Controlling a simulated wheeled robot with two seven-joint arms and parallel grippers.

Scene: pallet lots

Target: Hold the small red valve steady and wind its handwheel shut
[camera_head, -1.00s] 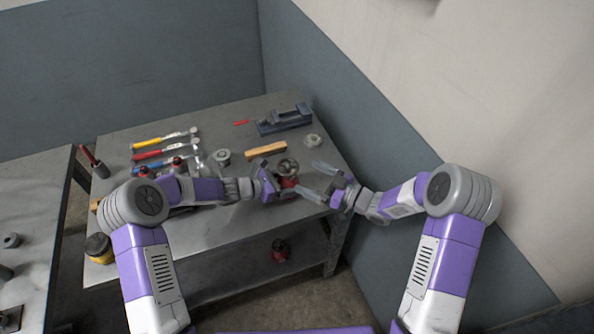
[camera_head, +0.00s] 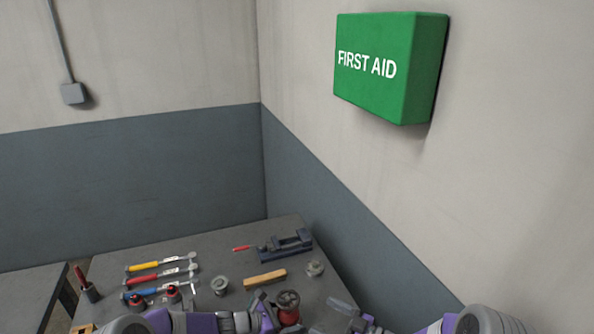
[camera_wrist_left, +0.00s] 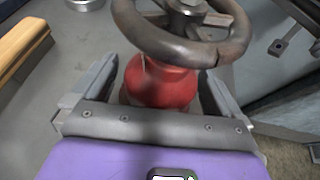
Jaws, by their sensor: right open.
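The small red valve (camera_head: 288,315) stands near the bench's right front, with its dark round handwheel (camera_head: 289,299) on top. In the left wrist view the red body (camera_wrist_left: 160,85) sits between my left fingers, below the handwheel (camera_wrist_left: 185,45). My left gripper (camera_wrist_left: 160,95) looks shut on the body, though the finger contact is partly hidden. In the head view it (camera_head: 268,314) comes in from the left. My right gripper (camera_head: 338,316) is open and empty, just right of the valve and apart from it; its lower part is cut off by the picture edge.
Behind the valve lie a wooden block (camera_head: 265,279), a dark vise (camera_head: 285,246) and two grey round parts (camera_head: 315,269) (camera_head: 219,286). Hammers (camera_head: 162,265) and red-topped items (camera_head: 172,293) lie left. A wall (camera_head: 350,230) borders the bench's right; a first aid box (camera_head: 390,68) hangs above.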

